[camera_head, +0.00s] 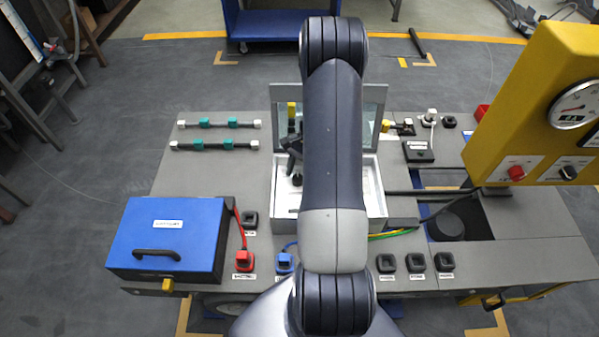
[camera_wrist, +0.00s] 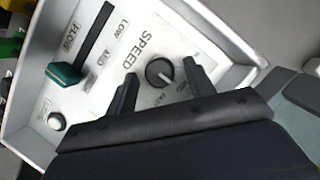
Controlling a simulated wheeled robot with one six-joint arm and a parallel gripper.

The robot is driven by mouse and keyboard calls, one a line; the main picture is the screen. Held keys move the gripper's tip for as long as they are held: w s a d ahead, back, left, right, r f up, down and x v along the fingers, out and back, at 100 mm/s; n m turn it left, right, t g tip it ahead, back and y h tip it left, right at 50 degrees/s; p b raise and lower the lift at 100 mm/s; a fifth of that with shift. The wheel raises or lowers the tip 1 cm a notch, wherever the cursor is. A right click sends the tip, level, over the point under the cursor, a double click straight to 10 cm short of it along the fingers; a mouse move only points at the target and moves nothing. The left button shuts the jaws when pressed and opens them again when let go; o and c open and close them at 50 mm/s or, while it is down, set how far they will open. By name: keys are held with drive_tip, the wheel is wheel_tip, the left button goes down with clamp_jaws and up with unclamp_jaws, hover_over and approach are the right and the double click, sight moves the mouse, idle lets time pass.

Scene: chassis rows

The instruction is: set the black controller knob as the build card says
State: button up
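The black controller knob (camera_wrist: 159,72) sits on a white panel marked SPEED (camera_wrist: 190,28) in the wrist view. Its white pointer line slants to the lower right, toward small labels that are partly hidden and hard to read. My gripper (camera_wrist: 160,69) is open, with one finger on each side of the knob and a visible gap to each; I cannot tell its height above the panel. In the head view the white controller box (camera_head: 377,200) stands open, and my arm covers much of it. I cannot make out a readable build card.
On the same panel are a green slider (camera_wrist: 65,74) marked FLOW and a round white button (camera_wrist: 56,121). The head view shows a blue case (camera_head: 168,238), a red plug (camera_head: 244,262), a yellow gauge box (camera_head: 545,110) and two rods with teal clips (camera_head: 204,123).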

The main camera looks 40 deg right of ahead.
drive_tip(key=v, duration=1)
drive_tip(key=shift+r+b, duration=0.4)
drive_tip(key=shift+d, duration=0.1)
drive_tip(key=p+x, duration=0.1)
drive_tip(key=x, duration=1)
drive_tip(key=shift+m, duration=0.3)
drive_tip(key=shift+d, duration=0.1)
